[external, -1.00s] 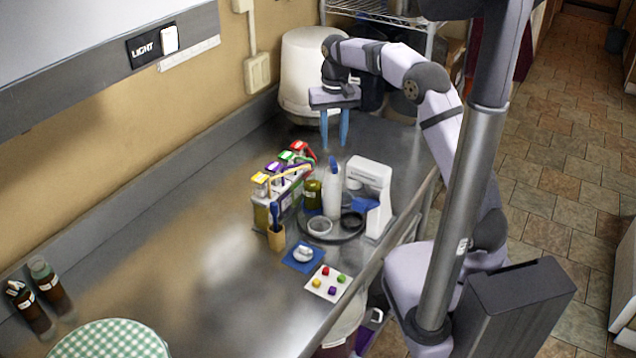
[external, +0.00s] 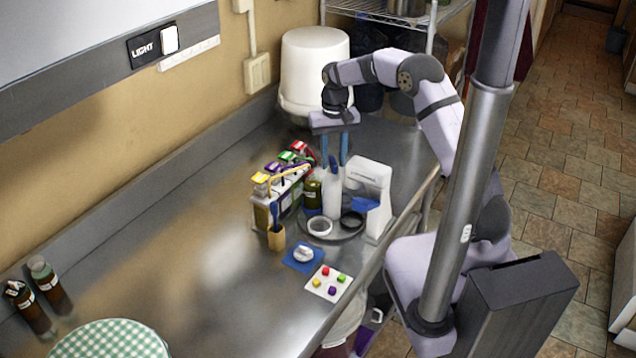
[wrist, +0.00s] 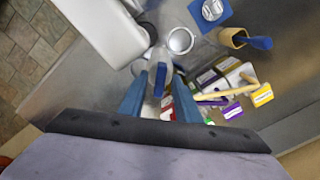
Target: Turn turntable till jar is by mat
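A round grey turntable (external: 345,236) stands on the steel counter. It carries a white bottle (external: 332,198) with a blue top, an olive-green jar (external: 313,193), a pale ring-shaped dish (external: 319,227) and a dark ring (external: 351,219). The blue mat (external: 290,259), with a white lump on it, lies in front of the turntable; it also shows in the wrist view (wrist: 222,14). The green jar sits at the turntable's left rear, away from the mat. My gripper (external: 334,166) is open above the turntable. In the wrist view the bottle (wrist: 158,78) appears between my fingers (wrist: 159,108); contact is unclear.
A white machine (external: 369,184) stands at the turntable's right. A rack of colour-topped cartons (external: 264,202) and a tan cup (external: 276,238) with a blue tool are close on the left.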

